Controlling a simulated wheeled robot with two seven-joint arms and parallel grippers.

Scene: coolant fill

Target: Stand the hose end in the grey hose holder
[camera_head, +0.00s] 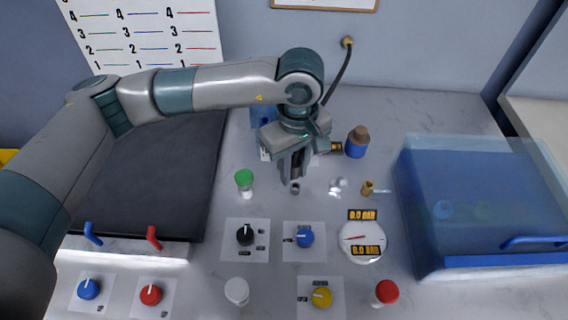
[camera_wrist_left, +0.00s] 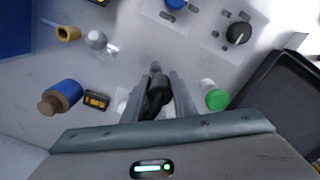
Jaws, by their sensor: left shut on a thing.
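The black hose (camera_head: 338,73) hangs from a brass fitting on the back wall and drops behind my left arm. My left gripper (camera_head: 293,180) points down over the middle of the table, shut on the dark hose end (camera_wrist_left: 157,95), which shows between its fingers in the left wrist view. A small grey round piece (camera_head: 295,187) shows just at the fingertips; I cannot tell whether it is the hose's tip or the grey holder. No other grey holder can be made out with certainty. My right gripper is out of view.
A green-capped jar (camera_head: 244,181) stands left of the gripper. A blue bottle with a brown top (camera_head: 357,143), a shiny clear piece (camera_head: 338,187) and a brass fitting (camera_head: 368,188) stand to the right. Knobs and a gauge (camera_head: 361,241) lie in front. A blue transparent cover (camera_head: 470,200) fills the right.

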